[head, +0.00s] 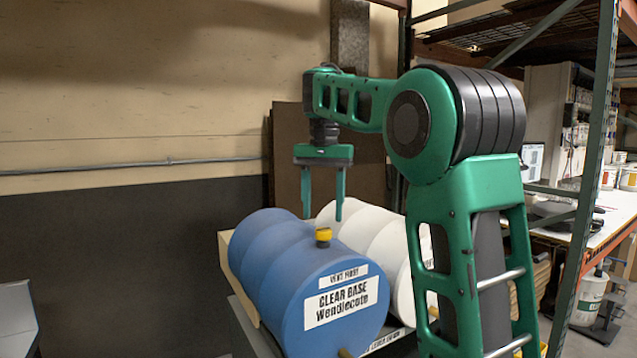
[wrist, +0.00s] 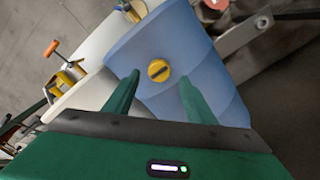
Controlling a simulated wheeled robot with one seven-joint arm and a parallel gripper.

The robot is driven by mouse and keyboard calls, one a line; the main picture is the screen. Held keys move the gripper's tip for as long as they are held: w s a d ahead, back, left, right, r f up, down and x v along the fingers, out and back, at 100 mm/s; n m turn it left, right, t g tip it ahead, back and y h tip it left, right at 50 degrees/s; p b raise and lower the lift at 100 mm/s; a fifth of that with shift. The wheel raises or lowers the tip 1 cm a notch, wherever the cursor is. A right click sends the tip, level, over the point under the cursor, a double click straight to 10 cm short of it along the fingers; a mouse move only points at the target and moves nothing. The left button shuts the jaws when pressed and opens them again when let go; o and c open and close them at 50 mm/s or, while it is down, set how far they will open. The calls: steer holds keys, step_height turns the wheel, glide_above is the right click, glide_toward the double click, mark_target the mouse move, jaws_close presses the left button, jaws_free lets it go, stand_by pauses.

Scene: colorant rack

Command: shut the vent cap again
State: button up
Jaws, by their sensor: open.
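The yellow vent cap (head: 323,237) sits on top of the blue drum (head: 258,262), on a dark collar. In the wrist view the cap (wrist: 159,70) is a yellow disc with a dark slot across it, ahead of my fingertips and between their lines. I cannot tell from these frames whether the cap is shut. The blue drum lies on its side with a white label reading "CLEAR BASE". My gripper (head: 323,216) is open, pointing down above the cap, with nothing between its fingers. It also shows in the wrist view (wrist: 158,80).
A white drum (head: 375,230) lies beside the blue one, to its right, on the same stand. A brown panel (head: 288,150) stands behind. Metal shelving (head: 585,200) rises at the right. A yellow and an orange fitting (wrist: 62,80) show near the white drum.

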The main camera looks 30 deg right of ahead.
mark_target(323, 229)
step_height(323, 229, up, 7)
stand_by(0.4)
steer(key=shift+f, duration=0.1)
stand_by(0.3)
steer(key=s+d+f+n, duration=0.1)
steer(key=s+f+n, duration=0.1)
steer(key=s+f, duration=3)
steer(key=shift+s+n, duration=0.4)
steer(key=shift+s, duration=0.15)
steer(key=shift+r, duration=0.1)
steer(key=shift+w+f, duration=0.25)
steer(key=shift+w, duration=0.35)
